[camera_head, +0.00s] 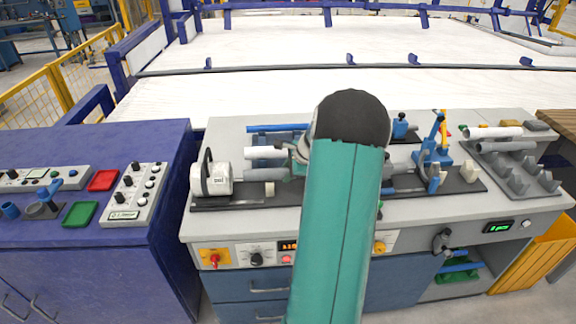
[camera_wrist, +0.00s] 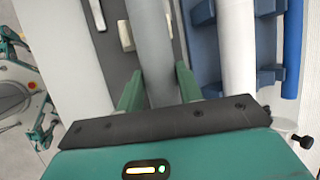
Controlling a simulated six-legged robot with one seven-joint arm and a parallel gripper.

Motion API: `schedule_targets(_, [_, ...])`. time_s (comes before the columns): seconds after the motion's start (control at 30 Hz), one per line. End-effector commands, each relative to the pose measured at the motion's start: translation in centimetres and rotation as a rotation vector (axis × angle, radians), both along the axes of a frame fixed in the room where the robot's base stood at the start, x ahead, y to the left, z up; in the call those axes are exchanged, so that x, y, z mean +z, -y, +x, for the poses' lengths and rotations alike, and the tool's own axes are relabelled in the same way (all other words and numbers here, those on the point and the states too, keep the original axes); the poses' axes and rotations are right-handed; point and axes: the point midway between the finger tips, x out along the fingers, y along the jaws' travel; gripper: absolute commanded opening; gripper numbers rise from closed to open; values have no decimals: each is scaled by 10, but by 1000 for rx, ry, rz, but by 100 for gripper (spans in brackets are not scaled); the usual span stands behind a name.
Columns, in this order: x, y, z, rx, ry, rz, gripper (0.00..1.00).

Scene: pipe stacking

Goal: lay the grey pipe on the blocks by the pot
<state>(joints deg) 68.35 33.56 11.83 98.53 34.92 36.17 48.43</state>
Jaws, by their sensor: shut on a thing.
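The grey pipe (camera_head: 265,174) lies level above a dark base plate (camera_head: 228,203), its left end close to the white pot (camera_head: 212,180) with a black handle. It also runs up the wrist view (camera_wrist: 153,50). My gripper (camera_wrist: 158,88) is shut on it, a green finger on each side. A cream block (camera_head: 269,189) stands on the plate by the pipe; a pale block also shows in the wrist view (camera_wrist: 126,35). I cannot tell whether the pipe touches a block.
A blue clamp stand (camera_head: 432,150) and a grey rack (camera_head: 515,172) with pipes stand to the right. The bench front (camera_head: 225,225) is clear.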

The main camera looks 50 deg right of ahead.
Motion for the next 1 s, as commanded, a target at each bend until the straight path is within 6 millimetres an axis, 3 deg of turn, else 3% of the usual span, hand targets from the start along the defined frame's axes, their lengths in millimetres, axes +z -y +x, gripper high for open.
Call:
schedule_targets(0.37, [-5, 0, 0, 0, 0, 0, 11])
schedule_targets(0.4, [-5, 0, 0, 0, 0, 0, 42])
schedule_targets(0.5, [-5, 0, 0, 0, 0, 0, 61])
schedule_targets(0.83, [-3, 0, -1, 0, -1, -1, 61])
schedule_targets(1.0, [13, 0, -10, -1, 1, -4, 61])
